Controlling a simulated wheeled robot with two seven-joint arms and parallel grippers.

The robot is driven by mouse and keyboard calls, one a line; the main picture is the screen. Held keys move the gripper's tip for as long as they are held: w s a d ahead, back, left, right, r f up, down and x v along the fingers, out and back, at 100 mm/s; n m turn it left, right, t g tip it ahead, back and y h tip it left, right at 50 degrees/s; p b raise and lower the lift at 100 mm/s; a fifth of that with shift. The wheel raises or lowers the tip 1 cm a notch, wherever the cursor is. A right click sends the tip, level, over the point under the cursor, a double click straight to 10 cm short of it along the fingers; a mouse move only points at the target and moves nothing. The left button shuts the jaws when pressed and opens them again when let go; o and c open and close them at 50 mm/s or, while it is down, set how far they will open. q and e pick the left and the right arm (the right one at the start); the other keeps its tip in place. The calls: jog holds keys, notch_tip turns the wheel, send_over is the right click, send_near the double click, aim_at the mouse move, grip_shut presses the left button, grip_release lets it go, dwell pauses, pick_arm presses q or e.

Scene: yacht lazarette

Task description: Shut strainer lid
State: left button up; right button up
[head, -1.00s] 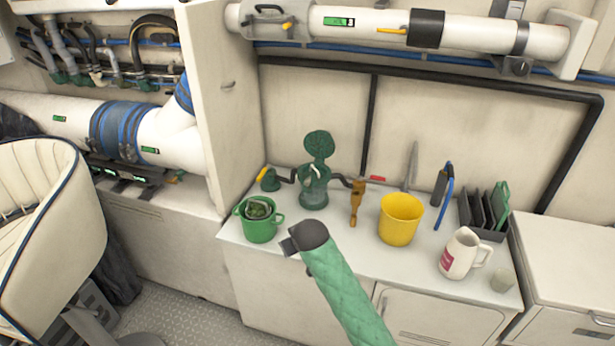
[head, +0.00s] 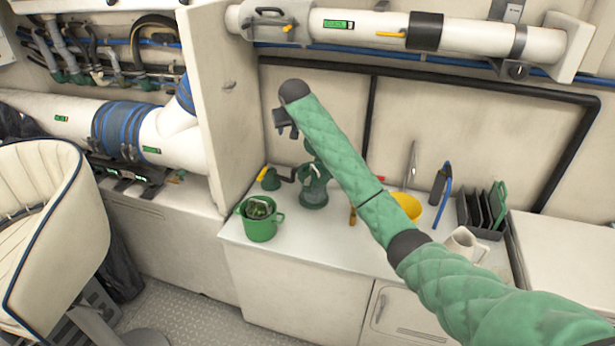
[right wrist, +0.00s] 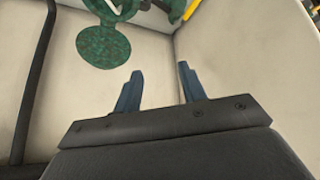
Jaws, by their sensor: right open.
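My right gripper (head: 284,127) is up in front of the back wall, above and slightly left of the strainer. In the right wrist view its two blue fingers (right wrist: 158,75) are spread with nothing between them. My left gripper is not in view.
A green pot (head: 260,219) stands left of the strainer. A tall cabinet panel (head: 226,100) borders the left side. A white pipe (head: 380,28) runs above.

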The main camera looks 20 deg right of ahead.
jog(key=w+d+f+m+g, duration=0.1)
jog(key=d+f+m+g, duration=0.1)
jog(key=d+f+m, duration=0.15)
jog(key=m+g, duration=0.5)
jog(key=m, duration=0.2)
send_near(308, 182)
jog(key=shift+w+d+f, duration=0.2)
jog(key=shift+w+f, duration=0.2)
jog(key=shift+w, duration=0.15)
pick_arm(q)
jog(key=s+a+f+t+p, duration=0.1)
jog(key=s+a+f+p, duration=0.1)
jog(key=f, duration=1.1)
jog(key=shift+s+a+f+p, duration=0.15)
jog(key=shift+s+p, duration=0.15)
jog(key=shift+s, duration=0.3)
pick_arm(e)
jog(key=shift+m, duration=0.25)
jog(key=shift+f, duration=3.85)
grip_shut()
